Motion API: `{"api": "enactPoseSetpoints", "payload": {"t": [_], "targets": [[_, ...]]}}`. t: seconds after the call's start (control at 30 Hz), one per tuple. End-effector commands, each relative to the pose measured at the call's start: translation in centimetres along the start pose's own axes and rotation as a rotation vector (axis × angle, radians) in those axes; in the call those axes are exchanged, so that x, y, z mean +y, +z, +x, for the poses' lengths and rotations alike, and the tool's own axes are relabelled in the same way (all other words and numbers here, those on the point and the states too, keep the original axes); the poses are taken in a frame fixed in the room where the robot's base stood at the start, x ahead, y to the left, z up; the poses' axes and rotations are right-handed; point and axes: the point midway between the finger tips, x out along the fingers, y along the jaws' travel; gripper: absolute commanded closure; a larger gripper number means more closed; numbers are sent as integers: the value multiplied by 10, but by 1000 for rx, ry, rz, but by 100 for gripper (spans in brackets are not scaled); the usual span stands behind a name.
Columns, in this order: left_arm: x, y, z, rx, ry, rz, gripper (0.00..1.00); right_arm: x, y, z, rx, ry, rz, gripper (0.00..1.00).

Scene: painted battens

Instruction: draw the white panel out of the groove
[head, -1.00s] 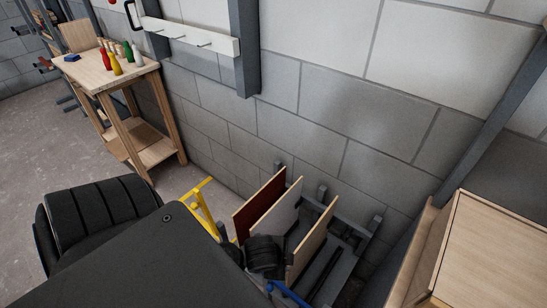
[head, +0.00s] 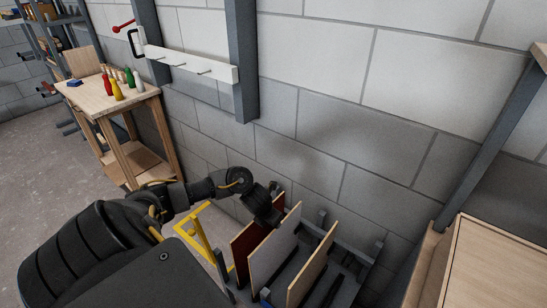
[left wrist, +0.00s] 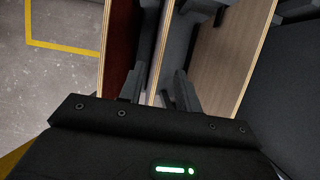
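The white panel (head: 273,252) stands upright in a grey slotted rack (head: 322,272), between a dark red panel (head: 243,247) and a brown panel (head: 311,268). My left gripper (head: 266,212) is at the upper far end of the red and white panels in the head view. In the left wrist view its open fingers (left wrist: 158,92) lie on either side of the white panel's pale edge (left wrist: 167,55). I cannot tell whether they touch it. The red panel (left wrist: 119,45) is to the left and the brown panel (left wrist: 225,50) to the right. My right gripper is not in view.
A wooden cabinet (head: 500,262) is at the right, and a workbench (head: 108,93) with several bottles at the far left.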

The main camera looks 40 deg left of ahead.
Motion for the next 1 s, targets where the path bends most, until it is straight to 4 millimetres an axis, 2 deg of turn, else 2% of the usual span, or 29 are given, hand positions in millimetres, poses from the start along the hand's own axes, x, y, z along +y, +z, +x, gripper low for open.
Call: {"api": "enactPoseSetpoints", "payload": {"t": [0.17, 0.4, 0.6, 0.8, 1.0], "targets": [[-2, -1, 20, 1, -2, -5, 66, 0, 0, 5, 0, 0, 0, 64], [-2, -1, 64, 1, -2, -8, 66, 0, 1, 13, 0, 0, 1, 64], [-1, -1, 92, 0, -1, -7, 66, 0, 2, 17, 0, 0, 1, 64], [-1, 0, 105, -2, -1, -5, 66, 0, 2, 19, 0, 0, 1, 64], [-1, 0, 107, -2, -1, -4, 66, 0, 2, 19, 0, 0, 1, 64]]}}
